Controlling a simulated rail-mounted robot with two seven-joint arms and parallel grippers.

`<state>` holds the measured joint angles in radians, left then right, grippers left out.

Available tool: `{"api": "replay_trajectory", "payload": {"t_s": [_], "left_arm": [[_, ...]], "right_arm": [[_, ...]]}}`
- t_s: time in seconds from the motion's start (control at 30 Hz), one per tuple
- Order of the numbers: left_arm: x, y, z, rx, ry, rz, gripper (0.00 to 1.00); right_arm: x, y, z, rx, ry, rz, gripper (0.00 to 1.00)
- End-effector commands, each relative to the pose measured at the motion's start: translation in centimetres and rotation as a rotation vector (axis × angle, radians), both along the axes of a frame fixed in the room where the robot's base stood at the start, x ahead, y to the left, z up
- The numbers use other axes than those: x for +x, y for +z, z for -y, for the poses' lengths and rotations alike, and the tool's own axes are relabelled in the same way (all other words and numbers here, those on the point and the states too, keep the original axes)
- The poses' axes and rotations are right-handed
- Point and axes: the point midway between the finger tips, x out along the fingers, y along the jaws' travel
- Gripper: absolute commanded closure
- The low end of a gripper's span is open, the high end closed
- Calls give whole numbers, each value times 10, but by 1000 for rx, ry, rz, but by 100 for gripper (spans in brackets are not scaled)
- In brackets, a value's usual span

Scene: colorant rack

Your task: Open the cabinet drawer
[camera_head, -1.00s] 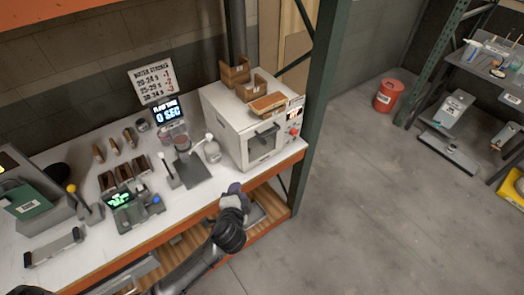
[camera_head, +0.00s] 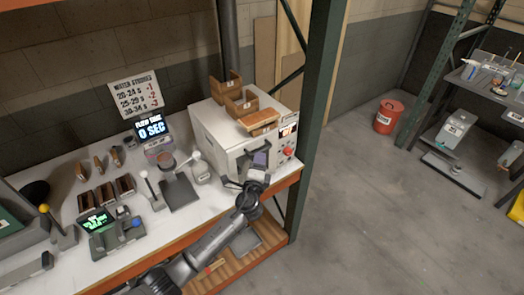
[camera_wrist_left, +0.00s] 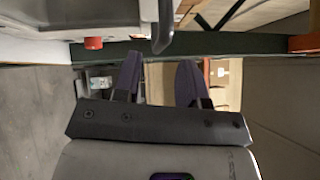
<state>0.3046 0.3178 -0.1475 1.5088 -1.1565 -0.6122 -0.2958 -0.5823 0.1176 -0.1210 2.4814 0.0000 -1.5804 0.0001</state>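The white box-shaped cabinet (camera_head: 214,131) stands at the right end of the white bench, with a display and a red knob on its front. My left gripper (camera_head: 260,161) is in front of the drawer face, close to the handle, and partly covers it in the head view. In the left wrist view the two purple fingers of this gripper (camera_wrist_left: 159,76) are apart with nothing between them. The curved grey handle (camera_wrist_left: 165,24) shows at the top of that view, beyond the fingertips. Contact with the handle is not visible. My right gripper is not in view.
Wooden trays (camera_head: 242,103) sit on top of the cabinet. A green rack post (camera_head: 318,115) rises at the right. The red bucket (camera_head: 388,116) is far off on open floor.

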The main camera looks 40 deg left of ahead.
Motion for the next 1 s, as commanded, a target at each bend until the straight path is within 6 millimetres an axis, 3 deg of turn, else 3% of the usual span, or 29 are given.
{"api": "replay_trajectory", "payload": {"t_s": [0.33, 0.83, 1.0], "left_arm": [[38, 5, -21, 0, 2, 0, 62], [46, 6, -25, -1, 0, 0, 62], [46, 6, -25, -1, 0, 0, 78]], "right_arm": [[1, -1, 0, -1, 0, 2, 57], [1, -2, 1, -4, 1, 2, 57], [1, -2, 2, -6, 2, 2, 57]]}}
